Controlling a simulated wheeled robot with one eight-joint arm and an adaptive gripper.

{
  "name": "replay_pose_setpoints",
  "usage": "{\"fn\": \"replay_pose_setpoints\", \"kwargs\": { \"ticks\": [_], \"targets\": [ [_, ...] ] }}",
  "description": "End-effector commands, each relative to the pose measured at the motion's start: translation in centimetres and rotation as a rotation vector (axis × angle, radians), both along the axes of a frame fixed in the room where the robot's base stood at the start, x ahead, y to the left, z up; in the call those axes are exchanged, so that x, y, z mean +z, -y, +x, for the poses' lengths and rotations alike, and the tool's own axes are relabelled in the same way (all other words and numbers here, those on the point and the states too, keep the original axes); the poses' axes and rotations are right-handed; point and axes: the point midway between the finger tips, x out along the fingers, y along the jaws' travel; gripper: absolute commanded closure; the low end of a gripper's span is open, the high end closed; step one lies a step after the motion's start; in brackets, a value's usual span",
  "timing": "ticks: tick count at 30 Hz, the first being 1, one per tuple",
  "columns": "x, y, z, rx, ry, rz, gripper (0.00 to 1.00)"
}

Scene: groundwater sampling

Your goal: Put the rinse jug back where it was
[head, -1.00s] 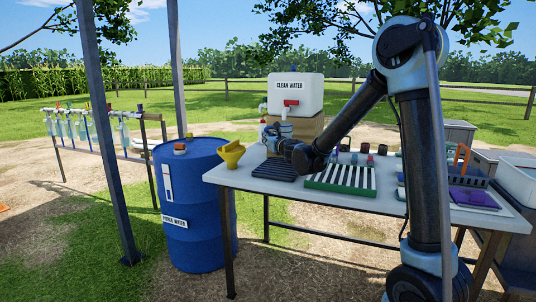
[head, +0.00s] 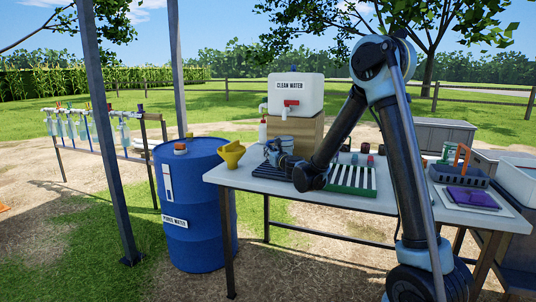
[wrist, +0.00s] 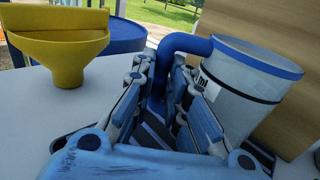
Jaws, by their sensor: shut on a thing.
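The rinse jug (wrist: 245,85) is a pale, see-through jug with a blue rim and a blue handle. It is upright in the wrist view, at the right. My gripper (wrist: 172,100) is shut on the jug's handle. In the head view my gripper (head: 273,154) is low over the back left of the table, and the jug (head: 286,145) is partly hidden behind it. A dark ribbed mat (wrist: 152,128) lies beneath the gripper. I cannot tell whether the jug's base touches the surface; its underside is hidden.
A yellow funnel (head: 231,153) stands at the table's left corner, beside a blue barrel (head: 190,240). The white clean-water tank (head: 297,97) sits on a wooden box (head: 308,128) behind the jug. A green rack with white stripes (head: 352,180) and a grey basket (head: 458,174) are to the right.

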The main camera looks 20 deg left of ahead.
Motion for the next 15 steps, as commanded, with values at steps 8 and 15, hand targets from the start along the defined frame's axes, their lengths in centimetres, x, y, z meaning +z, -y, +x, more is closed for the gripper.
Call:
{"fn": "replay_pose_setpoints", "kwargs": {
  "ticks": [8,15],
  "targets": [
    [-0.12,0.03,0.03,0.000,0.000,0.000,0.68],
    [-0.10,0.05,0.04,-0.001,0.000,0.000,0.66]
  ]
}}
